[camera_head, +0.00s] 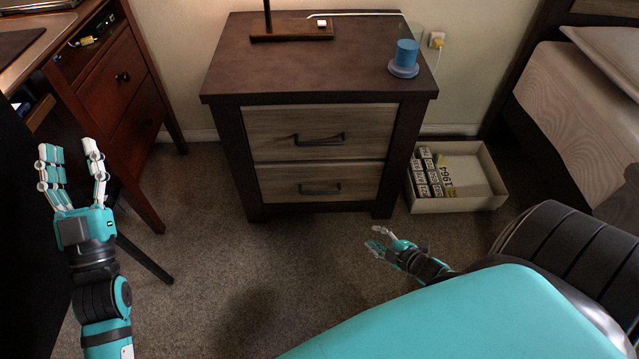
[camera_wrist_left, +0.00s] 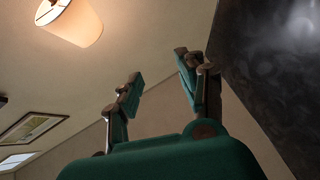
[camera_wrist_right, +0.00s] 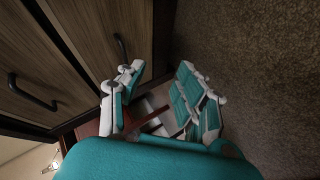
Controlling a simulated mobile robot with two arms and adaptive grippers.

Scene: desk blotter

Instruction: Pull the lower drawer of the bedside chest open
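The bedside chest (camera_head: 230,130) stands in the middle of the head view, dark framed with two grey wood drawer fronts. The lower drawer (camera_head: 270,183) is shut and has a dark bar handle (camera_head: 320,188). The upper drawer (camera_head: 275,125) is shut too. My right gripper (camera_head: 377,238) is low in front of the chest, below and right of the lower handle and apart from it. In the right wrist view its fingers (camera_wrist_right: 162,88) are spread and empty, with both drawer handles to their left. My left gripper (camera_head: 70,150) is raised at the far left, open and empty.
A cream box (camera_head: 485,203) with dark numbered blocks stands on the floor right of the chest. A reddish wooden desk (camera_head: 125,110) is at left, a bed (camera_head: 570,110) at right. A blue cup (camera_head: 406,53) is on the chest top. Carpet before the chest is clear.

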